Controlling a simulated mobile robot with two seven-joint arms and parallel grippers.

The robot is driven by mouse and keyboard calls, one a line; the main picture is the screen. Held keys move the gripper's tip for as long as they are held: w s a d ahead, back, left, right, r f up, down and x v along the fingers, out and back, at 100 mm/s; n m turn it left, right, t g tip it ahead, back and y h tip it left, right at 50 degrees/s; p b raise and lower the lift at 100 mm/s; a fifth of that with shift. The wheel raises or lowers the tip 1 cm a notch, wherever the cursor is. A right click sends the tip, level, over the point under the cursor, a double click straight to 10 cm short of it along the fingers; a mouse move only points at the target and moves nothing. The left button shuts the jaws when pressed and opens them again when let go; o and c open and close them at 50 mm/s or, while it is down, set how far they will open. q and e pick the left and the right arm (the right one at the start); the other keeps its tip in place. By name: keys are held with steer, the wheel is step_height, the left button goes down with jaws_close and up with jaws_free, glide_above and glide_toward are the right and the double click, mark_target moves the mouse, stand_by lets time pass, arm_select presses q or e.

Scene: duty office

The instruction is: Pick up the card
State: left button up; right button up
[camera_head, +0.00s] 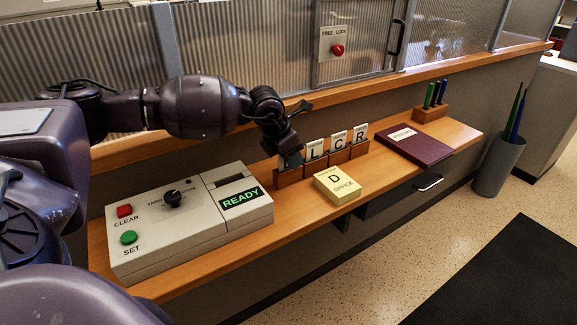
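White cards lettered L (316,149), C (338,140) and R (360,133) stand upright in a row of small wooden holders (290,178). My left gripper (289,158) points down at the leftmost holder, left of the L card. Something small, dark and pale-edged shows at its tip, but I cannot tell if it is a card or part of the finger. The finger gap is hidden, so its opening is unclear. A yellow block (337,185) marked D and OFFICE lies in front of the holders. My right gripper is out of view.
A white control box (190,221) with red and green buttons, a knob and a READY display fills the left of the wooden shelf (370,178). A maroon folder (415,145) and a pen holder (430,113) are at right. A ribbed partition rises behind.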

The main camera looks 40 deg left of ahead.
arm_select(q)
steer(key=shift+c, duration=0.4)
jaws_close()
step_height(320, 180, up, 20)
steer(key=p, duration=0.1)
stand_by(0.4)
stand_by(0.3)
